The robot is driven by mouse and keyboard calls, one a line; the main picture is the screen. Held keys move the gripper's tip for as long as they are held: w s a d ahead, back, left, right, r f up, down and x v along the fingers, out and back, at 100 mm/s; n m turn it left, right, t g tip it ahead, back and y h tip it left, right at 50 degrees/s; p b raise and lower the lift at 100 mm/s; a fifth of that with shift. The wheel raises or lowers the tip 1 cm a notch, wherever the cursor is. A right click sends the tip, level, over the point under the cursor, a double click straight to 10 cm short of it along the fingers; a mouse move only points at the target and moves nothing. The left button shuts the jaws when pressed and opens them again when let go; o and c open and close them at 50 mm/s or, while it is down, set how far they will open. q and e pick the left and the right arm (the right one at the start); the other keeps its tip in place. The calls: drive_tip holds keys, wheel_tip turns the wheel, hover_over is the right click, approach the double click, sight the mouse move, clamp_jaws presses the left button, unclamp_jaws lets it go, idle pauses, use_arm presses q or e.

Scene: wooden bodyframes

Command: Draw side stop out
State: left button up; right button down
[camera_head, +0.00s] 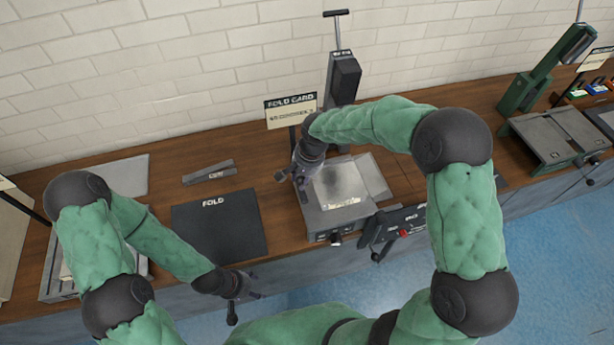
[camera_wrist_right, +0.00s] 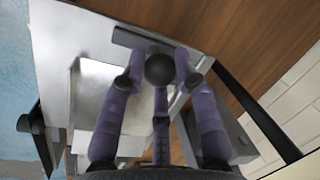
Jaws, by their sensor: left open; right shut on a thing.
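The grey machine (camera_head: 322,222) with a bright metal plate stands on the bench, and a pale card strip lies at the plate's front. My right gripper (camera_head: 303,176) reaches down at the machine's left edge. In the right wrist view its purple-grey fingers (camera_wrist_right: 160,75) are closed around a dark round knob (camera_wrist_right: 160,70), which seems to be the side stop's. A dark bar (camera_wrist_right: 130,39) lies beside the knob at the machine's edge. The fingers hide part of both. My left gripper (camera_head: 240,286) is open and empty in front of the bench edge.
A black FOLD mat (camera_head: 215,225) and a grey folding tool (camera_head: 209,173) lie left of the machine. A FOLD CARD sign (camera_head: 290,108) and a tall press column (camera_head: 343,78) stand behind it. A green machine (camera_head: 552,138) is at the right.

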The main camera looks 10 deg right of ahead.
drive_tip(key=c, duration=1.3)
unclamp_jaws()
drive_tip(key=shift+w+a+r, duration=0.1)
drive_tip(key=shift+c, duration=0.2)
drive_tip(key=o, duration=0.4)
drive_tip(key=shift+a, duration=0.15)
drive_tip(key=r, duration=0.4)
drive_tip(key=d+r, duration=0.1)
drive_tip(key=r, duration=0.2)
drive_tip(key=s+d+r, duration=0.1)
drive_tip(key=r, duration=0.3)
drive_tip(key=shift+s+r, duration=0.1)
drive_tip(key=shift+r, duration=0.25)
